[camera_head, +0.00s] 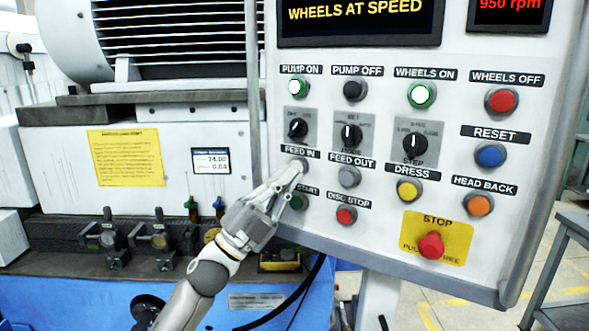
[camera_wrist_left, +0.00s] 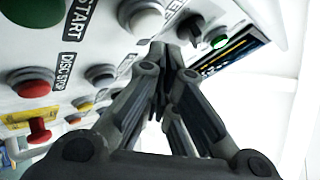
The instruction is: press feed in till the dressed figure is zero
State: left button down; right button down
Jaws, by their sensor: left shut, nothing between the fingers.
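The FEED IN button (camera_head: 302,161) is a pale grey button on the control panel, partly hidden by my left gripper (camera_head: 294,171). The gripper is shut and empty, its fingertips at the button's lower left. I cannot tell whether they touch it. In the left wrist view the closed fingertips (camera_wrist_left: 172,52) appear close to the panel, beside the pale FEED IN button (camera_wrist_left: 146,17). A small display (camera_head: 211,161) on the machine reads what looks like 24.00 over 0.04; its heading is too small to read. My right gripper is not in view.
FEED OUT (camera_head: 349,177) sits just right of FEED IN. The green START button (camera_head: 298,202) and red DISC STOP (camera_head: 346,215) lie below. The yellow DRESS button (camera_head: 409,191) and red STOP knob (camera_head: 431,246) are further right. The upper screen reads WHEELS AT SPEED.

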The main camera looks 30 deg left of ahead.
pick_arm(q)
jog(key=shift+w, duration=0.2)
dwell(0.5)
jog(key=shift+w, duration=0.25)
jog(key=shift+w, duration=0.5)
dwell(0.8)
dwell(0.3)
jog(key=shift+s, duration=0.9)
jog(key=s, duration=0.5)
